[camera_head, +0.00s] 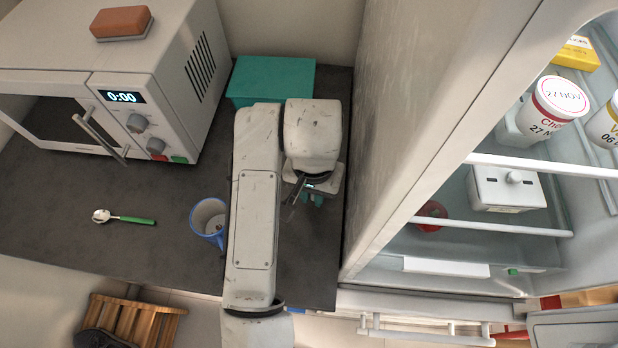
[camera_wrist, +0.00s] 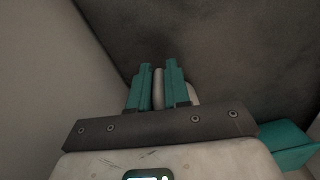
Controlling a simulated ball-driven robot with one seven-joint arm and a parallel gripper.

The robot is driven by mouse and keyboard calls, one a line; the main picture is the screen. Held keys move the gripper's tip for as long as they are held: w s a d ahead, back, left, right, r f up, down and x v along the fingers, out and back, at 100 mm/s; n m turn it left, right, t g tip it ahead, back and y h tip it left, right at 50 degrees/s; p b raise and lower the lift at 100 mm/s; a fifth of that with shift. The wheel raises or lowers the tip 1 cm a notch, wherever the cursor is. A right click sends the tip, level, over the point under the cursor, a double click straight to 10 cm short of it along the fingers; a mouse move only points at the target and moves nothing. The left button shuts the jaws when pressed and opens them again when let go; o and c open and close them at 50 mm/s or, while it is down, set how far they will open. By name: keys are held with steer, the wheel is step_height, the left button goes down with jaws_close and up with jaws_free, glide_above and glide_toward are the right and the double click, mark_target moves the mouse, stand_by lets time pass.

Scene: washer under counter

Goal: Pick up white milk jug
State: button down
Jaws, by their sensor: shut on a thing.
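My gripper (camera_head: 314,196) is over the dark counter at the right, close to the fridge's side wall. In the wrist view its two teal fingers (camera_wrist: 158,68) are shut on a narrow, pale part of the white milk jug (camera_wrist: 158,90). A little more of the pale jug shows just right of the right finger. Most of the jug is hidden by the fingers and the gripper body. In the head view my arm and wrist cover it, so I cannot tell whether it touches the counter.
A blue mug (camera_head: 208,218) stands just left of my arm, with a green-handled spoon (camera_head: 124,217) farther left. A teal box (camera_head: 270,80) is behind my arm. A microwave (camera_head: 150,75) with a sponge (camera_head: 121,22) stands back left. The open fridge (camera_head: 440,130) is at the right.

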steer(key=shift+r, duration=0.15)
steer(key=shift+r, duration=4.75)
steer(key=shift+r, duration=0.1)
